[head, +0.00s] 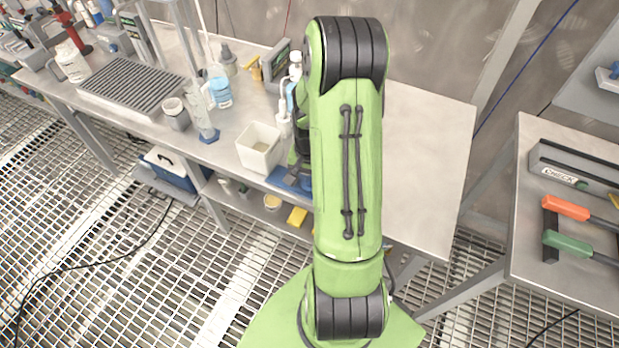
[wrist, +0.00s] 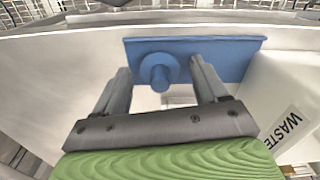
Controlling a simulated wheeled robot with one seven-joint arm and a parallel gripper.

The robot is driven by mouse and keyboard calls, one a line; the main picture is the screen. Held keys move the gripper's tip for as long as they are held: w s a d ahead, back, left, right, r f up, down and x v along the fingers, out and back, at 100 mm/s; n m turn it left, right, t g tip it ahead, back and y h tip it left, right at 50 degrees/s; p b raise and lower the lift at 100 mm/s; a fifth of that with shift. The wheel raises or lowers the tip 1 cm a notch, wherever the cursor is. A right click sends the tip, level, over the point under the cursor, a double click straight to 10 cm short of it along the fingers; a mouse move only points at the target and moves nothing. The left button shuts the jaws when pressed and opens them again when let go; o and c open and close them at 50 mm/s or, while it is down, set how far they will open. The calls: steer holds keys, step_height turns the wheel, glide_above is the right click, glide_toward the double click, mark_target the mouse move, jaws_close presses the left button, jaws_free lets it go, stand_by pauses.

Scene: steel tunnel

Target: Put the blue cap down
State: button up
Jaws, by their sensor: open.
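The blue cap (wrist: 157,74), a round disc with a short peg, shows in the wrist view. It appears to rest on a flat blue mat (wrist: 228,52), peg toward the camera. My gripper (wrist: 159,66) is open, its two grey fingers on either side of the cap with gaps to both. I cannot tell its exact height over the cap. In the head view my green arm hides the cap and most of the gripper; part of the blue mat (head: 281,178) shows at the bench's front edge.
A white waste bin (wrist: 270,85) stands right beside the mat in the wrist view; in the head view the bin (head: 258,150) is left of my arm. Bottles and a measuring cylinder (head: 205,122) stand farther left. The steel bench (head: 430,150) is clear right of my arm.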

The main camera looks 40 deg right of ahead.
mark_target(309, 179)
step_height(309, 179, up, 12)
steer(key=p, duration=0.3)
steer(key=s+a+r+n+t+h, duration=0.15)
steer(key=a+r+n, duration=0.35)
steer(key=a+r, duration=0.6)
steer(key=s+a+r+n+t+y, duration=0.1)
steer(key=s+a+r+n+t, duration=0.3)
steer(key=s+a+n, duration=0.3)
steer(key=shift+s+a+r, duration=0.45)
steer(key=shift+s+a, duration=0.55)
steer(key=shift+s, duration=0.25)
